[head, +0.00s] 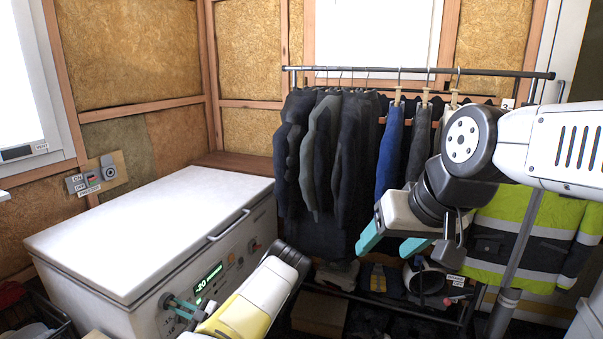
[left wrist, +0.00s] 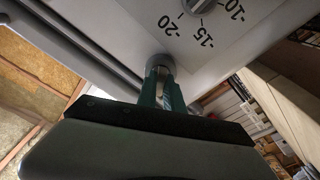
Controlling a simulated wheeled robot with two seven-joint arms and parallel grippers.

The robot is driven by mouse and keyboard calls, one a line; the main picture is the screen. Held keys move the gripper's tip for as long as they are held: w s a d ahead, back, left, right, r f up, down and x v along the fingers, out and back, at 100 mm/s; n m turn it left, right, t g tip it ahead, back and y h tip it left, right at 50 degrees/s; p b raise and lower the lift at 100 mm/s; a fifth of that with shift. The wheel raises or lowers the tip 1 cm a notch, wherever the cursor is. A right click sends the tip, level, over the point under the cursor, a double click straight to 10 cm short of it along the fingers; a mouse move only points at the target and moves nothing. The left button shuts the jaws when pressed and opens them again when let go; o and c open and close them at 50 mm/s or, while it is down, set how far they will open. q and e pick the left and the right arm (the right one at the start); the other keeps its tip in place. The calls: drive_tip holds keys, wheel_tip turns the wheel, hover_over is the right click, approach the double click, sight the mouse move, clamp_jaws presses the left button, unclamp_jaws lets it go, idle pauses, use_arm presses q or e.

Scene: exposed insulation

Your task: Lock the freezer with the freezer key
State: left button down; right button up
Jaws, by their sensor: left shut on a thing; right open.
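The white chest freezer (head: 130,235) stands at the left with its lid down and a lit display reading -20 on its front. My left gripper (head: 184,308) is at the lower left of that front, its teal fingers close to the panel. In the left wrist view, the fingers (left wrist: 160,92) are shut at a round grey lock (left wrist: 159,63) on the panel, beside the temperature dial (left wrist: 200,5). The freezer key is mostly hidden between the fingers; I cannot tell how far it is turned. My right gripper (head: 393,242) is open and empty before the clothes rack.
A clothes rack (head: 420,73) with dark jackets (head: 325,150) stands right of the freezer. A yellow high-visibility jacket (head: 525,235) hangs at the right. A switch panel (head: 95,177) is on the wall behind the freezer. A dark crate (head: 40,315) is at the lower left.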

use_arm(q)
drive_tip(key=shift+a+r, duration=0.1)
drive_tip(key=shift+a, duration=0.1)
drive_tip(key=c, duration=1.4)
unclamp_jaws()
drive_tip(key=shift+d, duration=0.1)
drive_tip(key=shift+r+v, duration=0.1)
drive_tip(key=shift+v, duration=2.2)
drive_tip(key=shift+r+v, duration=0.15)
drive_tip(key=shift+v, duration=2.1)
drive_tip(key=shift+s, duration=0.15)
